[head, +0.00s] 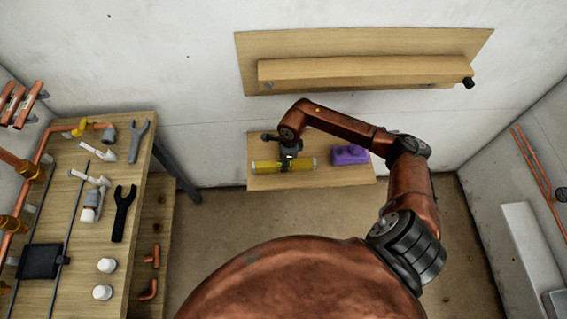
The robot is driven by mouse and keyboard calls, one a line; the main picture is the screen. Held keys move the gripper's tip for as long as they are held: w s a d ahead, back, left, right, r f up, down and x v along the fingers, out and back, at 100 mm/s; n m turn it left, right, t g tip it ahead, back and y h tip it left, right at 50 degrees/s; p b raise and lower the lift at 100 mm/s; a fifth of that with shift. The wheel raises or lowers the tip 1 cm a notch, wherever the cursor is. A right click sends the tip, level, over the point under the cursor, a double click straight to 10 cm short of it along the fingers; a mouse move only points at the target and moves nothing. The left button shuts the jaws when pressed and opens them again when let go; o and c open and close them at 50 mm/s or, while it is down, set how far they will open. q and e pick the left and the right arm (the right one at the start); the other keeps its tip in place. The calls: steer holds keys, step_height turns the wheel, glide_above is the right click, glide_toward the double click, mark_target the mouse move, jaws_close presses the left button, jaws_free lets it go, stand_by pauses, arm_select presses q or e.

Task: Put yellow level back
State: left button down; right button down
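The yellow level (268,167) lies lengthwise left to right on a small low wooden shelf (340,179) by the back wall. My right gripper (287,159) points down over the middle of the level, at the end of the copper-coloured arm that comes in from the right. Its fingertips are at or just above the level, too small and dark to tell whether they are open or closed on it. The gripper hides part of the level's middle. My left gripper is not in view.
A purple object (350,155) sits on the same shelf, right of the level. Above is a wooden wall board with a ledge (360,70). At left, a workbench (62,213) holds wrenches (123,212) and pipe fittings. The ledge top looks clear.

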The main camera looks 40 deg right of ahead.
steer(key=shift+f, duration=0.1)
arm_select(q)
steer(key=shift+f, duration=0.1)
arm_select(e)
steer(key=c, duration=1.7)
jaws_free()
